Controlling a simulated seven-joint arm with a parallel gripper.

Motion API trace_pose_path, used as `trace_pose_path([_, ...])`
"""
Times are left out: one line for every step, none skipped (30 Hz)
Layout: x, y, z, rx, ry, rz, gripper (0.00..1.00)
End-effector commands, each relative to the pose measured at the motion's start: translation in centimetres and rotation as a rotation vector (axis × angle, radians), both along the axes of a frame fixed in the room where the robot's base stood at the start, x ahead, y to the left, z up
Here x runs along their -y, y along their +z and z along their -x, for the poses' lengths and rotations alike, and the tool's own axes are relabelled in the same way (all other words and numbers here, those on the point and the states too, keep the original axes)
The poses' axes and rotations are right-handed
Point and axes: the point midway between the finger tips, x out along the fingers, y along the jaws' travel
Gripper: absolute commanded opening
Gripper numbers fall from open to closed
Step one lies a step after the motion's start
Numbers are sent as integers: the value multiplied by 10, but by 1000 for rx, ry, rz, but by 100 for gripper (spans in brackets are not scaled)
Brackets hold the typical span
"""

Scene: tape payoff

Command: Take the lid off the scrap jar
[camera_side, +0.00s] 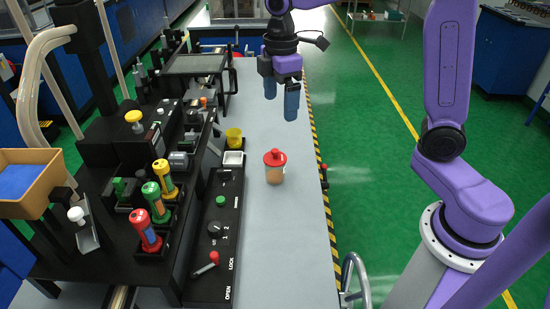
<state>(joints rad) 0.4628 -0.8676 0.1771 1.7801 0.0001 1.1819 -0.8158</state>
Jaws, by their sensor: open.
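The scrap jar (275,175) stands upright on the grey bench. It has a clear body with tan contents. Its red lid (275,157), with a knob on top, sits on the jar. My gripper (281,107) is above and beyond the jar, pointing down with its two blue fingers spread apart. Nothing is between the fingers. The gripper is clear of the lid and does not touch it.
A yellow cup (234,138) and a small white-topped box (233,158) stand left of the jar. A black control panel (215,238) with a red-handled lever (207,264) runs along the left. The grey bench (280,240) is clear in front of the jar.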

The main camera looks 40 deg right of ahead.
Motion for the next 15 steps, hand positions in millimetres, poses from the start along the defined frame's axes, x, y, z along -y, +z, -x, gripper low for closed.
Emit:
trace_pose_path([3, 0, -9, -1, 1, 1, 96])
trace_pose_path([5, 1, -13, -1, 3, 1, 96])
trace_pose_path([7, 1, -17, -1, 6, 1, 96])
trace_pose_path([9, 2, -19, -3, 7, 1, 96])
trace_pose_path([10, 1, -21, -3, 9, 1, 96])
trace_pose_path([11, 1, -23, -4, 12, 2, 96])
trace_pose_path([11, 0, -23, -4, 12, 2, 96])
trace_pose_path([12, -2, -24, -5, 12, 1, 96])
trace_pose_path([12, -6, -24, -5, 13, 1, 96])
trace_pose_path([12, -10, -24, -6, 13, 2, 96])
trace_pose_path([12, -15, -24, -6, 13, 3, 96])
trace_pose_path([12, -22, -23, -9, 12, 3, 96])
trace_pose_path([12, -28, -23, -7, 12, 3, 96])
trace_pose_path([12, -33, -23, -9, 12, 3, 96])
trace_pose_path([12, -41, -23, -9, 13, 3, 96])
